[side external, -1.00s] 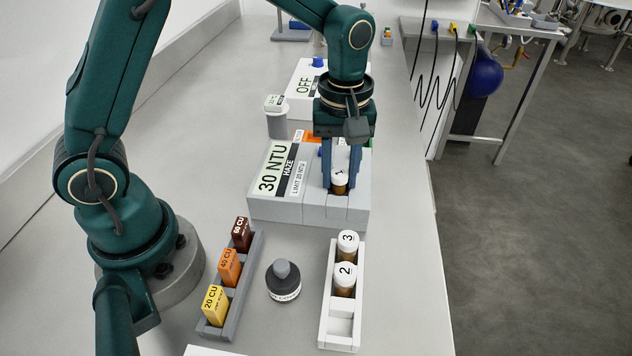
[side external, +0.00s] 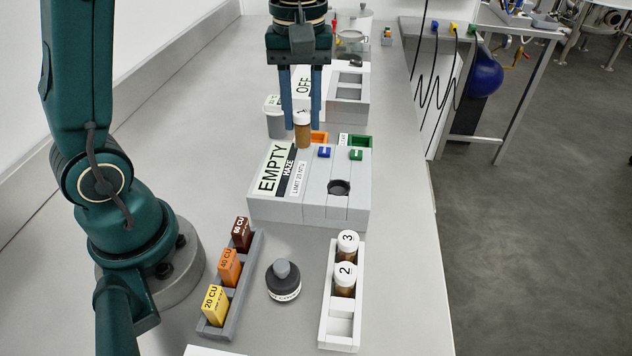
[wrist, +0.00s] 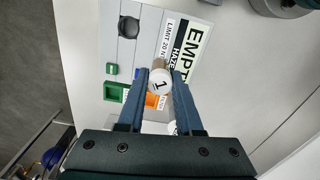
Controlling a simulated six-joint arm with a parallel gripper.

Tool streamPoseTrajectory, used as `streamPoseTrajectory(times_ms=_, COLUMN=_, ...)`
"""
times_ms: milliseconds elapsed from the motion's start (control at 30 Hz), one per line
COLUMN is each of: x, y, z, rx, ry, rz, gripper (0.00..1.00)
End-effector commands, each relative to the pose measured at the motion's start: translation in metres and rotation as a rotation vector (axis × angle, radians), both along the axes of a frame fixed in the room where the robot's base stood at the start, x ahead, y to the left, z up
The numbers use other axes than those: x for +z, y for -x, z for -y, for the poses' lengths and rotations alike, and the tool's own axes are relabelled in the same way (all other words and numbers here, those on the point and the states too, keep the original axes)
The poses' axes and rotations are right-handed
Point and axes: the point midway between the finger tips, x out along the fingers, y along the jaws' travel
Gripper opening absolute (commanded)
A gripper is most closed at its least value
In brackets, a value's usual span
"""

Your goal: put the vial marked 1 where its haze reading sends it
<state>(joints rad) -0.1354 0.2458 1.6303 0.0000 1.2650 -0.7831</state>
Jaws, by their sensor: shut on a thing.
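My gripper (side external: 302,122) is shut on the vial marked 1 (side external: 303,134), amber with a white cap. It holds the vial upright, above the back left of the haze meter (side external: 335,205). The wrist view shows the cap (wrist: 160,81) between the fingers. The meter display (side external: 271,170) reads EMPTY and its label says LIMIT 20 NTU. The meter's round well (side external: 339,187) is empty.
Vials 2 (side external: 345,278) and 3 (side external: 347,244) stand in a white rack (side external: 340,328) with an empty front slot. A grey rack (side external: 214,331) holds coloured CU blocks. A dark bottle (side external: 283,282) stands between the racks. A device reading OFF (side external: 348,108) is farther back.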

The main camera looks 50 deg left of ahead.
Motion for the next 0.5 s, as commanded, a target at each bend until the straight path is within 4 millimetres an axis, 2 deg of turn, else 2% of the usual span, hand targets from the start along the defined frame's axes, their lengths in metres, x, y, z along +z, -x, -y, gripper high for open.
streamPoseTrajectory(times_ms=33, x=0.007, y=0.002, z=-0.011, rx=0.008, ry=-0.001, rz=0.004, gripper=0.0)
streamPoseTrajectory(times_ms=200, x=0.02, y=0.009, z=-0.033, rx=0.004, ry=0.0, rz=0.003, gripper=0.0)
streamPoseTrajectory(times_ms=367, x=0.027, y=0.013, z=-0.042, rx=-0.028, ry=0.0, rz=0.0, gripper=0.0)
streamPoseTrajectory(times_ms=500, x=0.033, y=0.01, z=-0.046, rx=-0.169, ry=-0.004, rz=0.009, gripper=0.0)
